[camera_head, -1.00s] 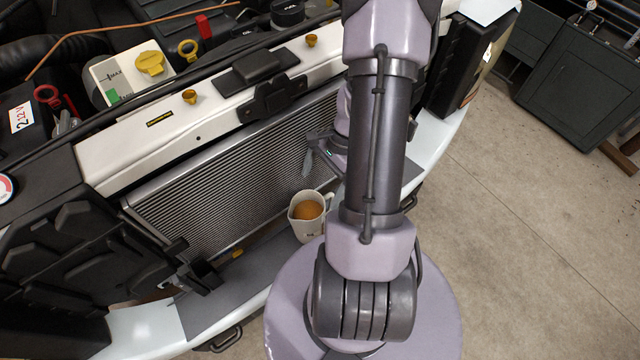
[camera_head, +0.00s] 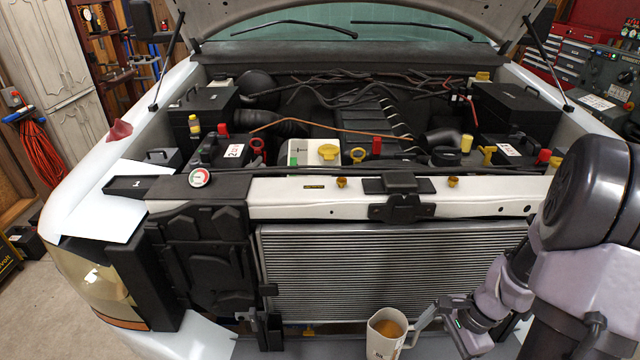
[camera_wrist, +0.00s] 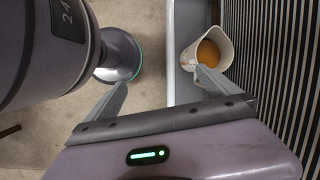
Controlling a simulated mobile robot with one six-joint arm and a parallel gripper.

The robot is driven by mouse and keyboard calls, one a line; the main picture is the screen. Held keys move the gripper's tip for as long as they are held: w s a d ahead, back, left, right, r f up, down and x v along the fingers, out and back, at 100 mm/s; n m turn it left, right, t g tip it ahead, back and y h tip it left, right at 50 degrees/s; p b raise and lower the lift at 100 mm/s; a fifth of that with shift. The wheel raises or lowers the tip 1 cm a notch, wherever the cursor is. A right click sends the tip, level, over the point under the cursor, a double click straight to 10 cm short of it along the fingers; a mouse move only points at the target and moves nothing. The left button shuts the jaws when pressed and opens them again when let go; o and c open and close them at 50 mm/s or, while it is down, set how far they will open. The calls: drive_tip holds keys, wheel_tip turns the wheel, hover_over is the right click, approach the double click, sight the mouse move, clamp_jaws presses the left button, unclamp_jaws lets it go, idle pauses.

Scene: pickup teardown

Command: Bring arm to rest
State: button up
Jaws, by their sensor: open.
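My gripper (camera_head: 432,322) is at the lower right of the head view, in front of the radiator and just right of a white jug (camera_head: 384,338). The jug (camera_wrist: 207,55) holds an orange-brown liquid and stands upright on the grey ledge below the radiator. One fingertip overlaps the jug's lower edge in the wrist view; I cannot tell whether they touch. My arm is folded at the right edge of the head view.
The radiator (camera_head: 390,272) stands close behind the jug and my gripper. The open engine bay holds batteries, hoses and a white reservoir (camera_head: 312,153). Bare concrete floor (camera_wrist: 150,20) shows below my gripper.

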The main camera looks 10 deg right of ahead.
drive_tip(key=w+a+r+n+t+h+b, duration=0.2)
drive_tip(key=w+a+r+n+b, duration=0.25)
drive_tip(key=a+r+n, duration=0.6)
drive_tip(key=s+a+r+n+t, duration=0.1)
drive_tip(key=s+a+r+n, duration=0.1)
drive_tip(key=a, duration=0.4)
drive_tip(key=s+a+r+n+t+b, duration=0.1)
drive_tip(key=s+a+r, duration=0.4)
drive_tip(key=a, duration=0.1)
drive_tip(key=shift+a+r+n+t+y, duration=0.15)
drive_tip(key=shift+a+n+t+y, duration=0.1)
drive_tip(key=shift+n+t+y, duration=0.1)
drive_tip(key=shift+s, duration=0.1)
